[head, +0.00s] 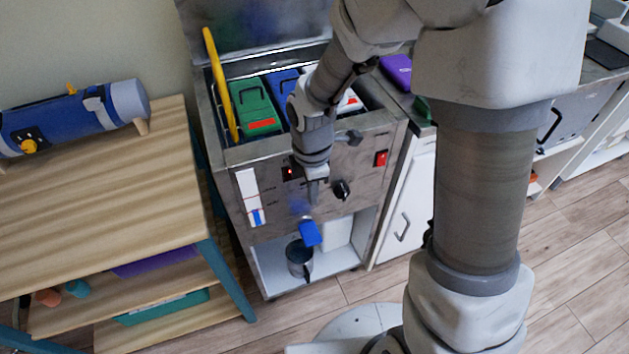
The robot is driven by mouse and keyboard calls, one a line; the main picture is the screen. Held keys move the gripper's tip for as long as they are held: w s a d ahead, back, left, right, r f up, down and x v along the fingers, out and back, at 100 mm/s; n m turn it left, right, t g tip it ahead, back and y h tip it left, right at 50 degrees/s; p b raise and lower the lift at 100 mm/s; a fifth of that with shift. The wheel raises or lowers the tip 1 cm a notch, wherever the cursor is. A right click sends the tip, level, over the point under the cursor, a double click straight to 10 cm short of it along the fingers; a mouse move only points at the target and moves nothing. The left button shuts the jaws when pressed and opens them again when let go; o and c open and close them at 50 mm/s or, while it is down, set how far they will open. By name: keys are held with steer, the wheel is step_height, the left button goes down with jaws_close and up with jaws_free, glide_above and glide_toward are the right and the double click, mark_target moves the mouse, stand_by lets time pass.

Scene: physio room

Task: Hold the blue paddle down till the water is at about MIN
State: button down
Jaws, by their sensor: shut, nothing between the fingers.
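The blue paddle (311,234) sticks out low on the front of the steel tank (272,212). My gripper (314,195) points down in front of the panel, just above the paddle. It is shut and empty, and a small gap seems to lie between its tips and the paddle. The white level gauge (248,188) is on the panel's left side. Blue shows only at its lower end, with a small red mark nearby; its lettering is too small to read. A dark grey metal jug (299,257) stands in the open bay below the paddle.
The tank's lid is up, and green (254,106) and blue packs sit inside beside a yellow bar (219,86). A black knob (341,190) and a red switch (381,158) are right of my gripper. A wooden table (95,207) stands close on the left.

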mark_target(312, 238)
step_height(312, 238, down, 3)
steer(key=shift+a+r+n, duration=0.15)
steer(key=shift+r+n, duration=0.05)
steer(key=shift+n, duration=0.3)
step_height(312, 238, down, 14)
steer(key=b, duration=0.5)
steer(key=shift+f+b, duration=0.1)
steer(key=shift+b, duration=0.3)
